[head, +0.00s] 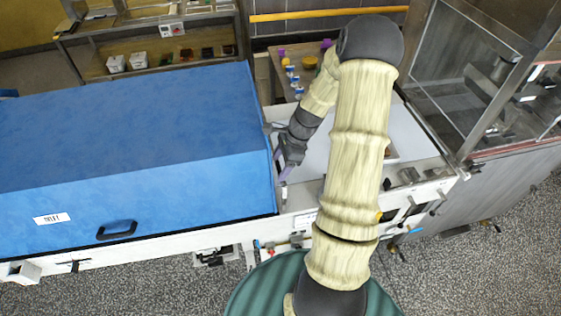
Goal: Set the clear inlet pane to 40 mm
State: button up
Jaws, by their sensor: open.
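My gripper (281,164) is at the right end of the blue hood (130,140), over the near part of the white belt section. Its purple-tipped fingers point down and are open. I see nothing held between them. I cannot make out a clear inlet pane at the hood's right end; it is too small, see-through or hidden by the gripper. I cannot read any gap or scale there. A larger clear panel (465,50) in a metal frame stands at the upper right, apart from my gripper.
The white belt bed (405,135) lies between the hood and the framed cabinet, partly covered by my arm. Small clamps and handles line its near edge (410,205). A shelf with boxes (130,65) and a side table with small pots (290,75) stand behind.

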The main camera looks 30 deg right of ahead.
jog(key=c, duration=1.4)
jog(key=shift+r+p, duration=0.9)
jog(key=shift+r, duration=0.55)
jog(key=shift+w, duration=0.15)
jog(key=shift+r, duration=0.1)
jog(key=o, duration=1.3)
jog(key=shift+o, duration=0.5)
jog(key=b+v, duration=0.4)
jog(key=v, duration=1.3)
jog(key=shift+d+r, duration=0.15)
